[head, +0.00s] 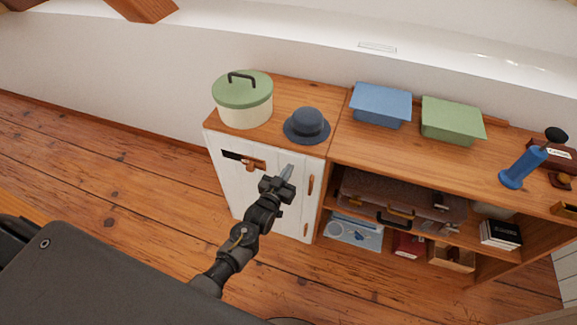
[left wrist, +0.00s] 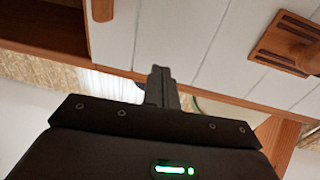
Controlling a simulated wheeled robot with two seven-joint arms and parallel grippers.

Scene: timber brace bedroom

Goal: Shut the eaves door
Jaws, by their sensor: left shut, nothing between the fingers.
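The eaves door (head: 232,185) is the white plank front at the left end of the low wooden cabinet. It has a wooden latch plate (head: 254,164) at upper left and wooden hinge pieces (head: 311,185) along its right edge. A dark strip shows beside the latch; I cannot tell whether the door is fully shut. My left gripper (head: 287,172) is shut and empty, in front of the door's upper right part in the head view. In the left wrist view the white planks (left wrist: 225,45) and the latch plate with its knob (left wrist: 285,43) are beyond the shut fingers (left wrist: 162,88). My right gripper is out of view.
A green-lidded pot (head: 243,107) and a dark blue hat (head: 307,126) stand on the cabinet top (head: 285,95). Blue (head: 380,105) and green (head: 452,120) boxes stand to the right. Open shelves hold a brown case (head: 390,195). The floor (head: 110,170) left of the cabinet is clear.

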